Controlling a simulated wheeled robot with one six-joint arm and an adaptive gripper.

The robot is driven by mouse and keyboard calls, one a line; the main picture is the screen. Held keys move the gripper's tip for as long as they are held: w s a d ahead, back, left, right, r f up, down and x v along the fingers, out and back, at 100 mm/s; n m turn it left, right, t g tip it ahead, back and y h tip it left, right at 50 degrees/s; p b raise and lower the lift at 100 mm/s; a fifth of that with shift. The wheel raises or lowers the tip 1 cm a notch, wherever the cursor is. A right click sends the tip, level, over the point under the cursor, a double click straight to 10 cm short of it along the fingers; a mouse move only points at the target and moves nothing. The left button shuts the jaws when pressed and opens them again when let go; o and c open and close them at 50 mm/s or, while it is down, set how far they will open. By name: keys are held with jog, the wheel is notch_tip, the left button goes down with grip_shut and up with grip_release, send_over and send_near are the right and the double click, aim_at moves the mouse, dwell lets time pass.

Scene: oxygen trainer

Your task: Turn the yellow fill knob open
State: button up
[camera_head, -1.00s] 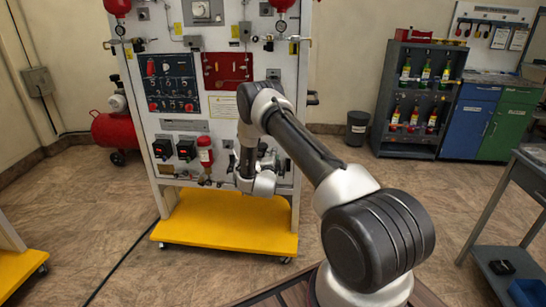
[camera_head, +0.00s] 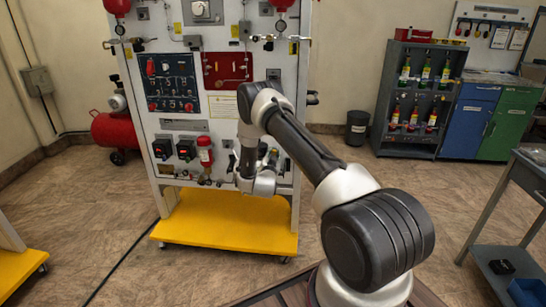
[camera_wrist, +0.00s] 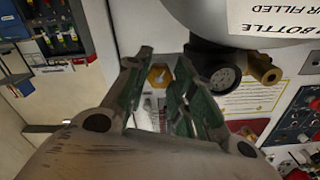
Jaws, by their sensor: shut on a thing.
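The yellow fill knob (camera_wrist: 159,75) shows in the wrist view between the two green-grey fingers of my gripper (camera_wrist: 160,92). The fingers are shut on it, one on each side, and hide part of its edges. In the head view my gripper (camera_head: 245,162) is against the lower right part of the white trainer panel (camera_head: 222,140). There my wrist and fingers hide the knob.
In the wrist view a round dark gauge (camera_wrist: 222,78) and a brass fitting (camera_wrist: 263,68) are close to the right of the fingers.

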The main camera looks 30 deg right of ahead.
jog(key=n, duration=0.7)
jog(key=shift+s+f, duration=0.1)
jog(key=shift+f, duration=0.05)
dwell(0.6)
jog(key=o, duration=0.7)
jog(key=shift+o, duration=0.2)
jog(key=v, duration=1.2)
